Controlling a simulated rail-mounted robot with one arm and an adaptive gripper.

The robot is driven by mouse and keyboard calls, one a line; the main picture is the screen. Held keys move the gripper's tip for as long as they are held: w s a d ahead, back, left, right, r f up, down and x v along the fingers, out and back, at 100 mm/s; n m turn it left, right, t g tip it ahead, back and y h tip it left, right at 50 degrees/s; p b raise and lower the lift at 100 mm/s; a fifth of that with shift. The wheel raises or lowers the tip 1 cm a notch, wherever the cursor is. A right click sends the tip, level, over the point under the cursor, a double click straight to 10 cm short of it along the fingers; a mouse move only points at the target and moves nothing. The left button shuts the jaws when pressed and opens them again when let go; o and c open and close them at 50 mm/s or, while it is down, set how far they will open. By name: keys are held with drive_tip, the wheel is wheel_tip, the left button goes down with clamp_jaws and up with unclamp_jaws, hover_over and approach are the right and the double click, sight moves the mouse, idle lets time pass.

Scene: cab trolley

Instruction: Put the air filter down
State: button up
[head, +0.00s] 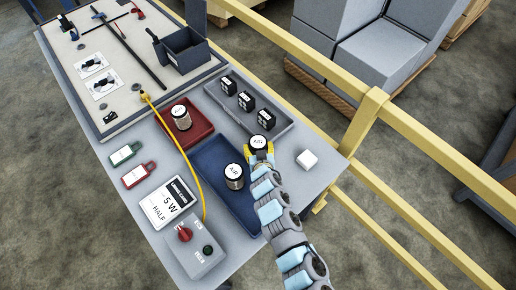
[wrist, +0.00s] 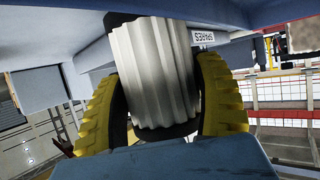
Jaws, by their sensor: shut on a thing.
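My gripper (head: 258,155) is shut on an air filter (head: 258,142), a pleated pale cylinder with a dark end and a white top label. In the wrist view, the filter (wrist: 160,70) stands between the yellow fingers (wrist: 160,115). In the head view it appears at the far right corner of the blue tray (head: 208,163), near the grey tray; its height above them is unclear. A second filter labelled AIR (head: 234,178) stands upright in the blue tray. A third filter (head: 181,118) stands in the red tray (head: 207,131).
The grey tray (head: 283,127) holds several black boxes. A yellow cable (head: 183,155) runs to a control box (head: 197,247). A yellow rail (head: 310,60) borders the table. Green and red tags lie left.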

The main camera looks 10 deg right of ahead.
drive_tip(key=shift+f, duration=0.35)
drive_tip(key=shift+f, duration=0.1)
drive_tip(key=o, duration=1.3)
drive_tip(key=shift+c, duration=0.2)
drive_tip(key=shift+s+r, duration=0.25)
drive_tip(key=shift+r, duration=0.05)
drive_tip(key=shift+o, duration=0.2)
drive_tip(key=shift+v, duration=2.45)
